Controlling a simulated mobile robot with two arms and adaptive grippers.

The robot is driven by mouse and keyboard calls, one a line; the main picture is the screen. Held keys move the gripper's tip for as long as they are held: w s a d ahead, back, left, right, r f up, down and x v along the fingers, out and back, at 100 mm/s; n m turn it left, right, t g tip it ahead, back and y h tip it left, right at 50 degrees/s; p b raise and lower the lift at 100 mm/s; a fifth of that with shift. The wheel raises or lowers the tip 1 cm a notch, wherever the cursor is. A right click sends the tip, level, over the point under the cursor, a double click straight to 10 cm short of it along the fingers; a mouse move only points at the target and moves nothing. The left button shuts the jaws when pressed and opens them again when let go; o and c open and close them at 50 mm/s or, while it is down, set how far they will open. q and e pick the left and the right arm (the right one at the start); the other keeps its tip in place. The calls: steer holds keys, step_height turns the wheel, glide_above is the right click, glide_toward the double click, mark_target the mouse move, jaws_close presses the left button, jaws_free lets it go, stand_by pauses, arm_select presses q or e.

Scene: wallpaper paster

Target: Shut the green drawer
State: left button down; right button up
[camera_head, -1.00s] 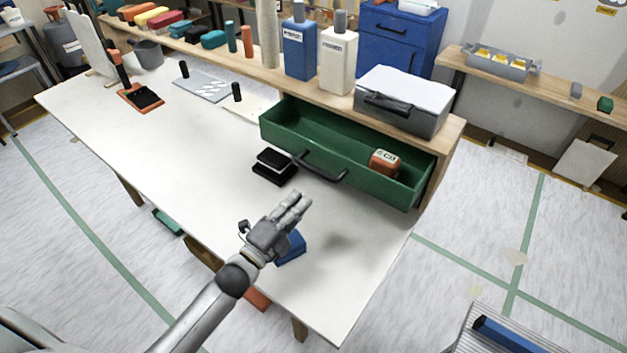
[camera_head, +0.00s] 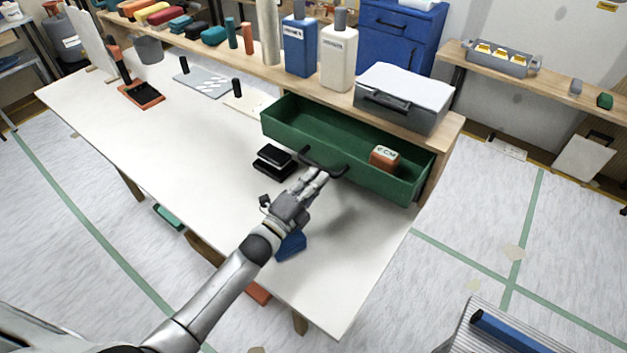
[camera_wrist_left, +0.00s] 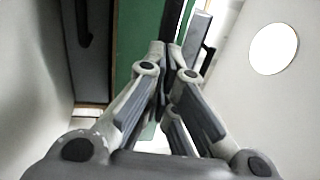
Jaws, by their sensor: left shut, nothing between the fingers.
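The green drawer (camera_head: 374,182) stands pulled out from under the wooden shelf at the right end of the white table. A small orange-brown box with a white label (camera_head: 384,157) lies inside it. The drawer's black handle (camera_head: 322,168) is on its front. My left gripper (camera_head: 318,176) is shut and empty, with its fingertips at the handle; whether they touch it I cannot tell. In the left wrist view the green drawer (camera_wrist_left: 136,32) shows ahead of the shut fingers. My right gripper is not in view.
A black block (camera_head: 273,160) lies on the table (camera_head: 190,145) left of the drawer. A blue block (camera_head: 291,245) is beneath my left wrist. A grey case (camera_head: 404,98) and two bottles stand on the shelf above. The table's middle is clear.

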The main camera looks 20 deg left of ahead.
mark_target(334, 162)
arm_select(q)
steer(key=b+x, duration=0.2)
steer(key=x, duration=0.1)
steer(key=f+b+x, duration=0.1)
steer(key=b+x, duration=0.1)
steer(key=x, duration=0.2)
steer(key=f+b+x, duration=0.1)
steer(key=b+x, duration=0.2)
steer(key=x, duration=0.1)
steer(key=shift+w+f, duration=0.2)
steer(key=shift+w+d, duration=0.1)
steer(key=shift+w, duration=0.2)
steer(key=shift+r, duration=0.45)
